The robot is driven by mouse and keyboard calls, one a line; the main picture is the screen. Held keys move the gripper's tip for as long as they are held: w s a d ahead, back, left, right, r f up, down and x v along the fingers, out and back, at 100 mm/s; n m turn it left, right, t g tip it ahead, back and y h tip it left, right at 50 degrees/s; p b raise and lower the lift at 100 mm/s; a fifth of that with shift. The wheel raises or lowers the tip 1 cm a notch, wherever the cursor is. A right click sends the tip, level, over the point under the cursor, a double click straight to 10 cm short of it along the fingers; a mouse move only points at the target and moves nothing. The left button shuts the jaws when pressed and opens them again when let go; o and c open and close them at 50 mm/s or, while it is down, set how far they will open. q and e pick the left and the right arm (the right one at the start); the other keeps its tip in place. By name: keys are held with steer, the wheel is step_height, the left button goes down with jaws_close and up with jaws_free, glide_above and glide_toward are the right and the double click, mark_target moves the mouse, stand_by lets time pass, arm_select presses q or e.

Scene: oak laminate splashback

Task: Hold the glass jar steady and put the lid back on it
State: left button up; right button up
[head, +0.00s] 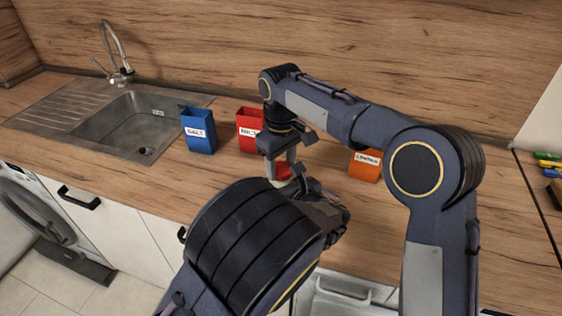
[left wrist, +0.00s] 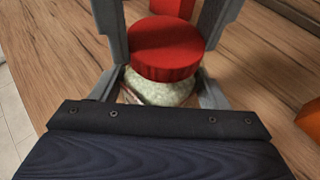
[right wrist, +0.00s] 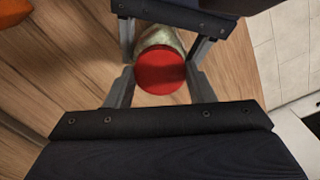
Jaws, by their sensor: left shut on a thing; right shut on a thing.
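The jar (left wrist: 160,92) is pale and greenish and stands on the wooden counter. My left gripper (left wrist: 160,88) is shut around its sides, low in the left wrist view. The round red lid (left wrist: 166,46) is directly over the jar's mouth. It also shows in the right wrist view (right wrist: 160,72) and as a small red patch in the head view (head: 284,171). My right gripper (right wrist: 160,80) comes down from above and is shut on the lid's sides. I cannot tell whether the lid is seated or a little above the rim, which it hides. In the head view my arms cover most of the jar.
A blue container (head: 199,133), a red one (head: 248,138) and an orange one (head: 364,166), all labelled, stand behind and beside the jar. A sink (head: 125,125) with a tap is at left. Colourful items (head: 548,160) lie at far right.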

steer(key=m, duration=0.4)
steer(key=shift+m, duration=0.3)
steer(key=m, duration=0.5)
steer(key=shift+m, duration=0.3)
steer(key=m, duration=1.3)
steer(key=shift+m, duration=0.3)
steer(key=m, duration=1)
steer(key=shift+m, duration=0.3)
steer(key=m, duration=0.4)
steer(key=shift+w, duration=0.1)
